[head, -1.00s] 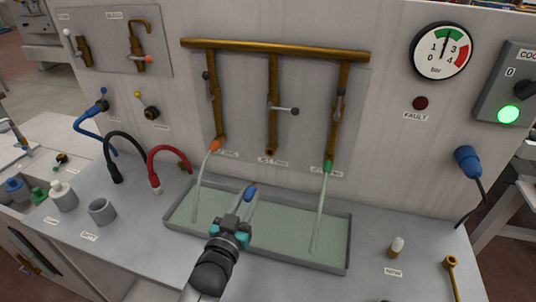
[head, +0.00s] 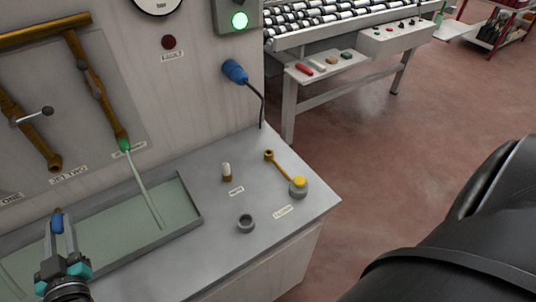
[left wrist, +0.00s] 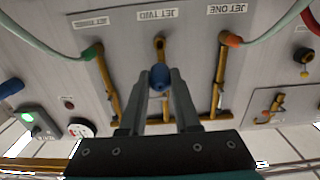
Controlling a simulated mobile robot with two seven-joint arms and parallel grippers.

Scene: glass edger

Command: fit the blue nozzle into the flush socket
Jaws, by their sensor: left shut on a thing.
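My left gripper (head: 62,250) is shut on the blue nozzle (head: 57,222) and holds it up over the shallow water tray (head: 190,197). In the left wrist view the nozzle (left wrist: 160,77) sits between the two fingertips (left wrist: 163,90), in front of the bare jet two pipe (left wrist: 160,47). On the bench to the right, a label that appears to read flush (head: 283,211) lies between an open grey ring-shaped socket (head: 246,223) and a grey cup with a yellow top (head: 298,187). I cannot tell which one it names. My right gripper is out of view.
A yellow ring-ended tool (head: 276,164) and a small white and brown piece (head: 226,171) stand on the bench's right part. A green nozzle (head: 124,144) on the third jet pours water into the tray. A blue plug with a black cable (head: 235,71) hangs on the panel.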

